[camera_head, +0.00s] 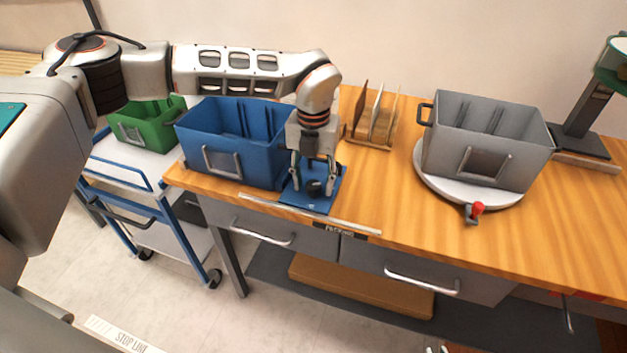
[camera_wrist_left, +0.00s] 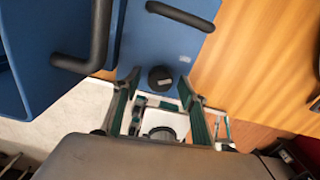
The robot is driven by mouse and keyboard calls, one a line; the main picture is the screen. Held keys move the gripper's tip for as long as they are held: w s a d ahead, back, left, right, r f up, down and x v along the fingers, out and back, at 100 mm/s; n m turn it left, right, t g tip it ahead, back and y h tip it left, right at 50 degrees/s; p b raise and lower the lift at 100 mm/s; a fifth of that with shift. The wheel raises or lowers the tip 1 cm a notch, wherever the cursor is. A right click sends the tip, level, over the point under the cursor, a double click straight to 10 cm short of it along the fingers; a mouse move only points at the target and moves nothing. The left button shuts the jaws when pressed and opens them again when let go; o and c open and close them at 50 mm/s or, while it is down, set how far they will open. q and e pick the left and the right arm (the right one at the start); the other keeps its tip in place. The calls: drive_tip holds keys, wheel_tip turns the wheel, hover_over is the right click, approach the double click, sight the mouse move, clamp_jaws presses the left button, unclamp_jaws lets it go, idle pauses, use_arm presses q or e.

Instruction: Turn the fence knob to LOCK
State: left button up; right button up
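The fence knob (camera_head: 314,188) is a small round black knob on a blue plate (camera_head: 332,200) near the front edge of the wooden workbench. My left gripper (camera_head: 312,182) points down over the plate, with one finger on each side of the knob. In the left wrist view the knob (camera_wrist_left: 160,78) shows dark and round between the spread fingertips, with gaps on both sides and no clear contact. The LOCK marking and the knob's pointing direction are too small to read.
A blue bin (camera_head: 235,140) stands just left of the plate, close to my left gripper. A pale metal strip (camera_head: 310,213) runs along the bench front. A rack (camera_head: 372,125) stands behind, and a grey bin (camera_head: 490,140) sits on a round turntable (camera_head: 438,183) at right. Bare wood lies between.

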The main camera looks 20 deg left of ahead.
sight(313, 184)
use_arm(q)
drive_tip(key=shift+r, duration=0.1)
wheel_tip(313, 184, up, 12)
idle(0.7)
idle(0.3)
